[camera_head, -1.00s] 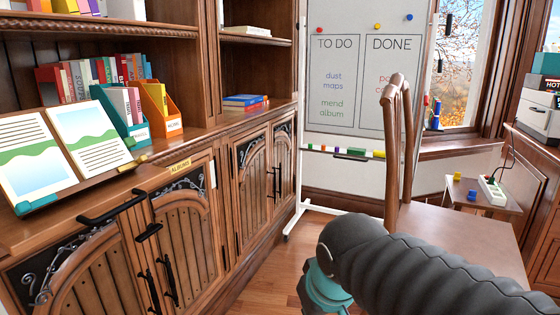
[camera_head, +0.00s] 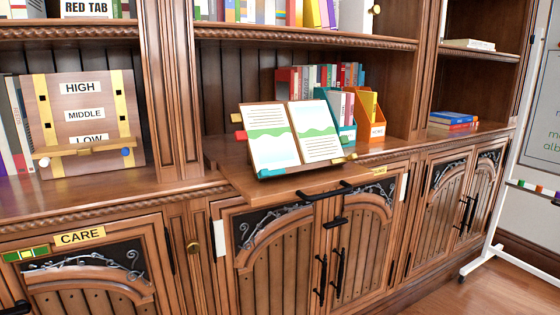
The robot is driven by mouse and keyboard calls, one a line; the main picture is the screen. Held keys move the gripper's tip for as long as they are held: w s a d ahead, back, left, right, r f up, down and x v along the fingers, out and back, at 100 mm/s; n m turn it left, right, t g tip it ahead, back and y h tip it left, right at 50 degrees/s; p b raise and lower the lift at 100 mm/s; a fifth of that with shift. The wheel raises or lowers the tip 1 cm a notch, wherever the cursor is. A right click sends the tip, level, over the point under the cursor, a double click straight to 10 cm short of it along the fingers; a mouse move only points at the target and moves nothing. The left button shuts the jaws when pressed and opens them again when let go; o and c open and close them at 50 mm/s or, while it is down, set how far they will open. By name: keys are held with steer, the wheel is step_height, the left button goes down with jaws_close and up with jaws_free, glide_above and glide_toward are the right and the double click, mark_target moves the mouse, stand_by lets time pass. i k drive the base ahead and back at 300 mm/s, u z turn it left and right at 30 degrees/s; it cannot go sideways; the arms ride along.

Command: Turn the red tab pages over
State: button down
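An open book (camera_head: 268,138) rests tilted on a stand (camera_head: 300,170) on the cabinet's pulled-out ledge. Its two visible pages show text and green-and-blue pictures. A red tab (camera_head: 241,135) sticks out at the left edge of the book, with a yellow tab (camera_head: 236,117) above it. A sign reading "RED TAB" (camera_head: 86,8) stands on the upper shelf at the left, cut off by the top edge. My gripper is not in view.
A wooden board (camera_head: 85,120) marked HIGH, MIDDLE and LOW stands on the left counter. Teal and orange file holders (camera_head: 371,122) stand right behind the book. Black handles (camera_head: 323,190) stick out in front of the ledge. Open floor (camera_head: 500,285) shows at the lower right.

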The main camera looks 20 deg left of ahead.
mark_target(268, 132)
steer(key=u, duration=1)
